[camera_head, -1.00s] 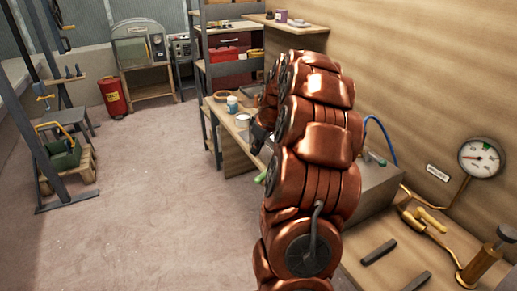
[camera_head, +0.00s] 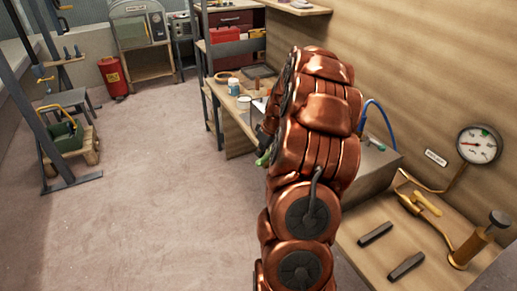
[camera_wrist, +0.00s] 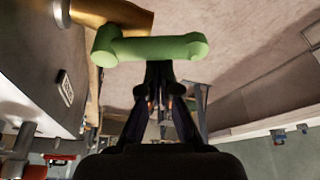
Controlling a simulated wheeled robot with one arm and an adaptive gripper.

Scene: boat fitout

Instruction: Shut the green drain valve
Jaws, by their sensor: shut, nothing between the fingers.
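The green drain valve's lever (camera_wrist: 155,48) lies across the upper middle of the wrist view. Its left end bends toward a brass pipe body (camera_wrist: 110,12), which comes in from a grey box-like wall at the left. My gripper (camera_wrist: 160,70) is shut and empty, with its fingertips right at the lever's near side; whether they touch it I cannot tell. In the head view, a small green part of the lever (camera_head: 264,158) shows at the left edge of my arm. My arm hides the rest of the valve there.
A grey metal box (camera_head: 370,172) with a blue hose stands on the workbench at the right. A brass gauge pipe (camera_head: 430,215) and two dark bars lie nearer. A small label (camera_wrist: 64,88) is on the wall beside the valve. The floor (camera_head: 150,210) at the left is open.

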